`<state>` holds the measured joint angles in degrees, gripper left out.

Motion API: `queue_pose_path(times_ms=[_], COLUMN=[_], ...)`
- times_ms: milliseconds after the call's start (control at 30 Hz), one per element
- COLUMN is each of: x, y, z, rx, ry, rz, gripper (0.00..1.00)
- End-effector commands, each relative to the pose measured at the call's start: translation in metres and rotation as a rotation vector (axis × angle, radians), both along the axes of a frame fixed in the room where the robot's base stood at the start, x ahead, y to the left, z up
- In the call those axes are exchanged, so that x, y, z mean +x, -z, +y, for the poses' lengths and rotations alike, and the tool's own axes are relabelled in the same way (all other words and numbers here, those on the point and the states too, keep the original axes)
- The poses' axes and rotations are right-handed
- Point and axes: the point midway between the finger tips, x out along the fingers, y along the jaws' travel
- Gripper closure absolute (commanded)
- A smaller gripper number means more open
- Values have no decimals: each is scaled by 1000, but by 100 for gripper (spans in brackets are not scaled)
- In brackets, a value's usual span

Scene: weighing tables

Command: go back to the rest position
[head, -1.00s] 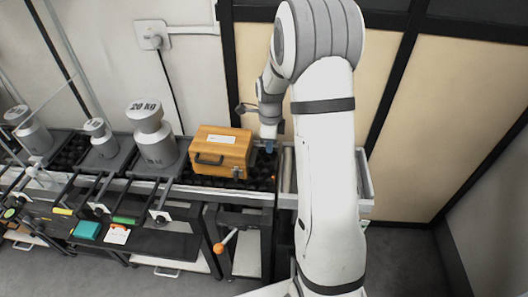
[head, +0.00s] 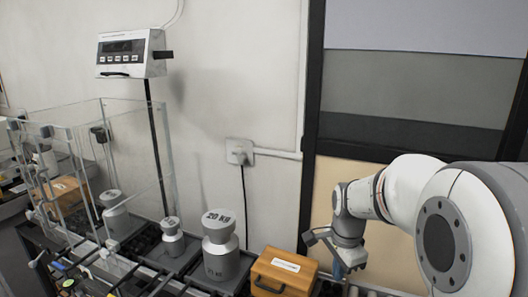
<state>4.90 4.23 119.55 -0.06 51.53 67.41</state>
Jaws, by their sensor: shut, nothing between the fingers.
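My gripper (head: 338,270) hangs at the end of my white arm (head: 400,195) at the lower right of the head view. It is small in the picture and its fingers are shut on nothing. It is just right of a wooden case (head: 284,274) with a dark handle and a pale label, which stands on the bench. I cannot tell the exact gap between them. The fingertips are near the bottom of the picture.
A 20 KG weight (head: 221,248) stands left of the case, with smaller weights (head: 172,236) (head: 115,215) further left. A clear glass enclosure (head: 130,140) rises at the left. A scale display (head: 131,54) hangs above. A wall socket (head: 239,151) sits behind.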

Motion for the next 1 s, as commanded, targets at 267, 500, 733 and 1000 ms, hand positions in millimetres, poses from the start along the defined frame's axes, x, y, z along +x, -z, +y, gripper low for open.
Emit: queue_pose_path(times_ms=[267,500,733,1000], x=[-99,-155,-169,-168], y=[-38,-40,-37,-37], z=[24,33,35,35], rx=[-88,-166,-188,-187], ry=[-706,-1139,-1256,-1254], rz=[-75,-110,-115,-115], gripper=[100,100,100,100])
